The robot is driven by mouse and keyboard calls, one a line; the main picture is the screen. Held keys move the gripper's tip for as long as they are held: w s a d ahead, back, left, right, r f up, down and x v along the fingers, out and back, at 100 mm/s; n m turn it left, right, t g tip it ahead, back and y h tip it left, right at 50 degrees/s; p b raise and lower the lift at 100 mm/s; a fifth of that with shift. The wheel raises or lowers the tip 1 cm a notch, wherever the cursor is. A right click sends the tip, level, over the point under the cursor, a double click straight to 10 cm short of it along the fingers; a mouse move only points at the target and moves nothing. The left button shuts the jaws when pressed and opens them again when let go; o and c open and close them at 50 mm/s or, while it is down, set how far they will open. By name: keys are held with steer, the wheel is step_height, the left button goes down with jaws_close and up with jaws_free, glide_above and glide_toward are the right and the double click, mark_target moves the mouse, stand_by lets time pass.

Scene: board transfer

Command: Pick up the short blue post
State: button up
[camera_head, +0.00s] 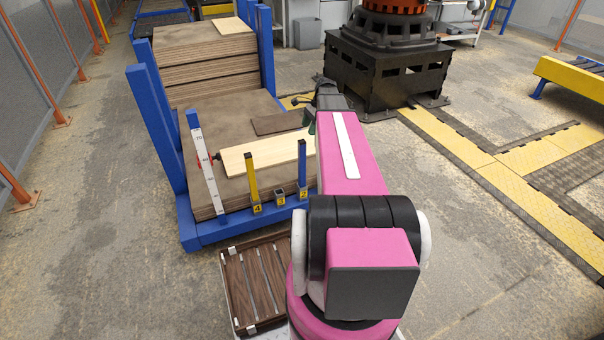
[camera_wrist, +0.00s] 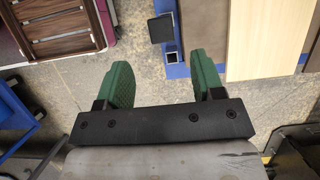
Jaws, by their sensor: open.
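The short blue post (camera_head: 302,166) stands upright at the front edge of the blue rack, by the label 2. A yellow post (camera_head: 252,178) stands to its left by the label 4, with an empty-looking socket (camera_head: 280,196) between them. My gripper (camera_wrist: 160,60) is open, its two green fingers apart with nothing between them. In the head view a green finger shows above and slightly right of the blue post. In the wrist view a dark square top (camera_wrist: 162,28) with blue parts shows just beyond the fingertips; I cannot tell if it is the post.
The blue rack (camera_head: 205,236) holds stacked brown boards and a pale board (camera_head: 262,157). A white ruler post (camera_head: 206,168) stands at its front left corner. A slatted wooden tray (camera_head: 256,284) lies nearer. A black pedestal (camera_head: 385,72) stands at the back right.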

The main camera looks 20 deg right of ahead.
mark_target(303, 141)
steer(key=x, duration=1)
steer(key=shift+w+a+f, duration=0.1)
steer(key=shift+f, duration=0.1)
jaws_close()
